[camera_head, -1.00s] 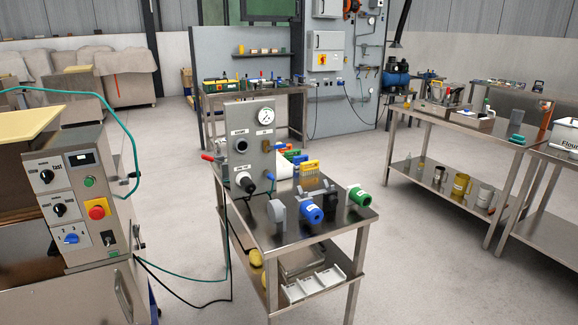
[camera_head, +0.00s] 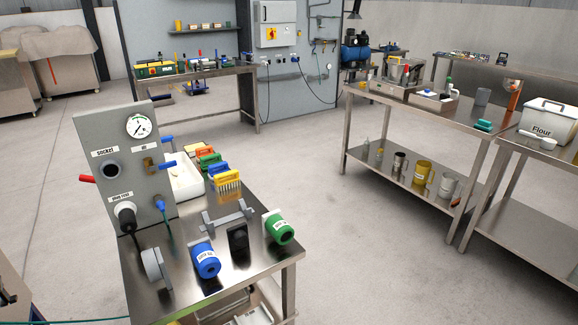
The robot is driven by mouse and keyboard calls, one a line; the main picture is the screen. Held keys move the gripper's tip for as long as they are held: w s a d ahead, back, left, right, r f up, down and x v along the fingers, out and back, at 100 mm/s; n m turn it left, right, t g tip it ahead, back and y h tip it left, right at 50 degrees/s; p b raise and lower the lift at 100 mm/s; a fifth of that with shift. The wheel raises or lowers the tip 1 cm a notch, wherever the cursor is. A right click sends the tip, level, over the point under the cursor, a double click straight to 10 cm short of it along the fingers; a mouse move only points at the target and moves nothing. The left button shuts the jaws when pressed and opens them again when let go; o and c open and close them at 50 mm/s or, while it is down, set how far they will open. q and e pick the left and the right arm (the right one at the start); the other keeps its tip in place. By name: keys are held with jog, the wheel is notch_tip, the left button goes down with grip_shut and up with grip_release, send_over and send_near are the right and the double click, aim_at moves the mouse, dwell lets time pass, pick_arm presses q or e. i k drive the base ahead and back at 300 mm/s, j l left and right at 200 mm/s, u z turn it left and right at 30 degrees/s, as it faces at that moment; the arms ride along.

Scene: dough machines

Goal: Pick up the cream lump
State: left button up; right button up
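I cannot make out the cream lump for certain in the head view. A small pale shape (camera_head: 428,95) lies on a low metal box on the right steel table (camera_head: 400,108), too small to identify. Neither of my grippers is in view.
A near steel table (camera_head: 180,286) holds a grey gauge panel (camera_head: 125,165), blue (camera_head: 205,260) and green (camera_head: 279,229) cylinders, brushes and a white tub (camera_head: 184,180). A flour bin (camera_head: 548,121) stands at right. Open floor (camera_head: 345,235) lies between the tables.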

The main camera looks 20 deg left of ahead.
aim_at(183, 179)
jog(key=i+l+z, duration=0.35)
jog(key=i+z, duration=0.15)
jog(key=i, duration=0.3)
jog(key=i+z, duration=0.45)
jog(key=i, duration=0.35)
jog(key=i+j+u, duration=0.1)
jog(key=i+u, duration=0.2)
jog(key=u, duration=0.15)
jog(key=i+u, duration=0.45)
jog(key=i+l+u, duration=0.15)
jog(key=u, duration=0.3)
jog(key=i+l+u, duration=0.25)
jog(key=u, duration=0.2)
jog(key=i+u, duration=0.2)
jog(key=u, duration=0.2)
jog(key=i+u, duration=0.15)
jog(key=u, duration=0.25)
jog(key=i+l+u, duration=0.15)
jog(key=u, duration=0.25)
jog(key=i+l+u, duration=0.2)
jog(key=u, duration=0.2)
jog(key=i+l+u, duration=0.1)
jog(key=u, duration=0.3)
jog(key=l, duration=0.1)
